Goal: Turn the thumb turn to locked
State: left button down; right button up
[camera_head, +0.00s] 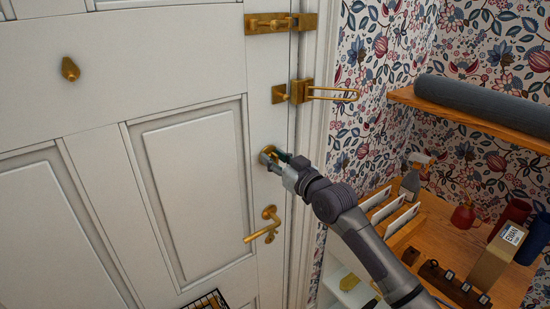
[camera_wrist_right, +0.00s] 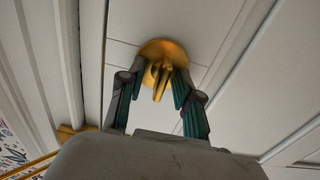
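The brass thumb turn (camera_head: 267,151) sits on a round plate on the right edge of the white panelled door, above the lever handle. In the right wrist view the thumb turn (camera_wrist_right: 161,84) shows as a thin flat tab standing out from its round plate. My right gripper (camera_head: 275,158) is at the thumb turn and partly covers it in the head view. In the wrist view its two fingers (camera_wrist_right: 160,76) are apart, one on each side of the tab. I cannot tell whether either finger touches it. My left gripper is in neither view.
The brass lever handle (camera_head: 263,226) is just below my gripper. A brass swing-bar guard (camera_head: 325,93) and a slide bolt (camera_head: 270,22) are above. To the right, a wooden shelf (camera_head: 470,118) holds a grey roll (camera_head: 485,102), and a lower wooden top (camera_head: 440,225) holds several items.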

jog(key=shift+c, duration=0.4)
grip_shut()
jog(key=shift+m, duration=0.3)
jog(key=m, duration=0.2)
jog(key=shift+m, duration=0.3)
jog(key=m+p, duration=0.1)
jog(key=m, duration=0.2)
jog(key=shift+m, duration=0.3)
jog(key=m+p, duration=0.2)
jog(key=m, duration=0.3)
jog(key=shift+w+d, duration=0.1)
jog(key=m+p, duration=0.2)
jog(key=m, duration=0.4)
jog(key=shift+f, duration=0.15)
